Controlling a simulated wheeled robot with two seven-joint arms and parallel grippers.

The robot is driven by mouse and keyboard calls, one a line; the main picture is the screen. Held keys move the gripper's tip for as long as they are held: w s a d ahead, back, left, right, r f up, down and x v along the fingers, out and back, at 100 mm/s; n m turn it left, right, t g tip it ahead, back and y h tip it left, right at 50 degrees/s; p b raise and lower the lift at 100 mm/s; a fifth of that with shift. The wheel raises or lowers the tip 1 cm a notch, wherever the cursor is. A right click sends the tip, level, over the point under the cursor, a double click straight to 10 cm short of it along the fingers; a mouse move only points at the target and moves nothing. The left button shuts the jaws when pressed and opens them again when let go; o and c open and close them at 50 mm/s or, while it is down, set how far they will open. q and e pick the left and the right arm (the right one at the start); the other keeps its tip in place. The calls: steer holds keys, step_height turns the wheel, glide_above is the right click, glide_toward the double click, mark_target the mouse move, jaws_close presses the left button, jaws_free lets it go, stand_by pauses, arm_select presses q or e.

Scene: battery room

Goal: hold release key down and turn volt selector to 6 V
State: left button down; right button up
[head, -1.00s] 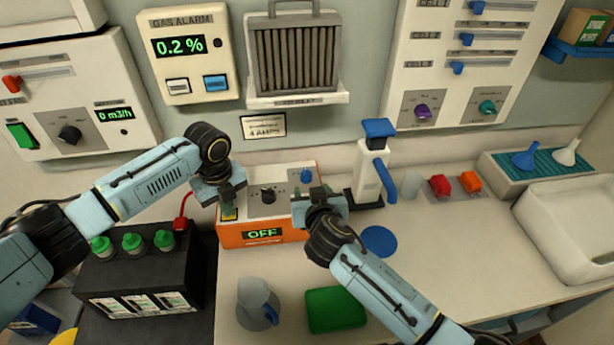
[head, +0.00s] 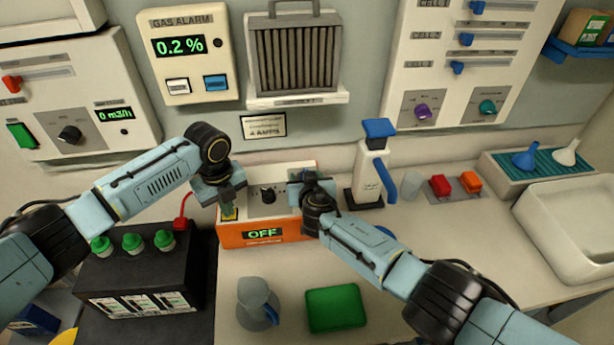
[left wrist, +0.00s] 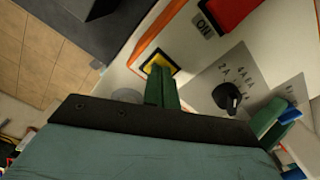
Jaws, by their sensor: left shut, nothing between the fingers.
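The orange-sided charger (head: 240,233) has a display reading OFF. My left gripper (head: 229,212) is shut and empty, fingers pointing down at the yellow release key; in the left wrist view its green fingertips (left wrist: 157,72) meet the yellow key (left wrist: 162,60) and hide part of it. I cannot tell how far down the key is. The blue volt selector is mostly hidden by my right gripper (head: 308,181); the left wrist view shows a blue part (left wrist: 291,117) beside green fingers. I cannot tell whether the right gripper grips it, or the selector's setting.
A black amps knob (head: 268,194) sits between my grippers. A black battery (head: 135,280) with green caps stands at left. A white bottle with a blue lever (head: 368,175) stands close right of my right gripper.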

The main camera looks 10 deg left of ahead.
steer(key=shift+w, duration=0.35)
steer(key=shift+c, duration=0.2)
